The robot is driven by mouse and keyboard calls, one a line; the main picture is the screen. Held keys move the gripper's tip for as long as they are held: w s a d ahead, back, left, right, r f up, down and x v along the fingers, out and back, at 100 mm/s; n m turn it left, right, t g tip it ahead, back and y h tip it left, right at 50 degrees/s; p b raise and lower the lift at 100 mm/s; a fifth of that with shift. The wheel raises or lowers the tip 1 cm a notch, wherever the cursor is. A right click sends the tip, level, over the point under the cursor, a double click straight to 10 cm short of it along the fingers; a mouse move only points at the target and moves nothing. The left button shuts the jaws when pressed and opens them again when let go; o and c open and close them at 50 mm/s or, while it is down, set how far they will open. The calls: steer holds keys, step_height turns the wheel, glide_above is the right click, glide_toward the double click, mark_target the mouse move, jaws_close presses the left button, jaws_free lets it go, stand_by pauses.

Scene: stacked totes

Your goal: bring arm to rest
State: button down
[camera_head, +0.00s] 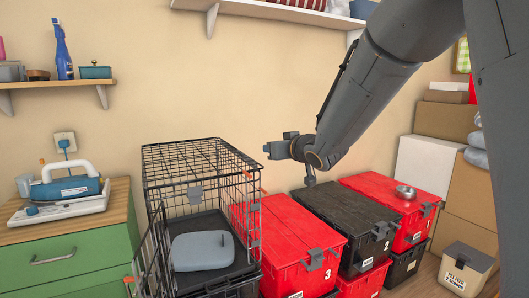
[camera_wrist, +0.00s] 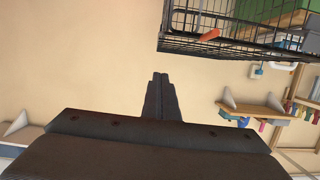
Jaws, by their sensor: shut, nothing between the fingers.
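My gripper (camera_head: 277,148) is in the middle of the head view, in the air above the totes and to the right of the wire crate. In the wrist view my gripper (camera_wrist: 160,78) shows with its fingers together and nothing between them. My arm reaches down to it from the upper right of the head view.
A black wire crate (camera_head: 200,150) with its door open holds a grey-blue cushion. Red tote 3 (camera_head: 285,235), black tote 2 (camera_head: 345,218) and a red tote (camera_head: 400,205) bearing a metal bowl (camera_head: 405,192) stand on other totes. A shelf (camera_head: 270,10) hangs above; cardboard boxes stand right.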

steer(key=s+d+f+m+g+h, duration=0.4)
steer(key=s+d+f+g+h, duration=0.25)
steer(key=s+d+f, duration=0.85)
steer(key=s+f+g, duration=0.3)
steer(key=s+f, duration=0.1)
steer(key=s, duration=0.8)
steer(key=s+f+g, duration=0.4)
steer(key=s+f, duration=0.1)
steer(key=s, duration=0.7)
steer(key=shift+f+m, duration=0.3)
steer(key=shift+m, duration=0.1)
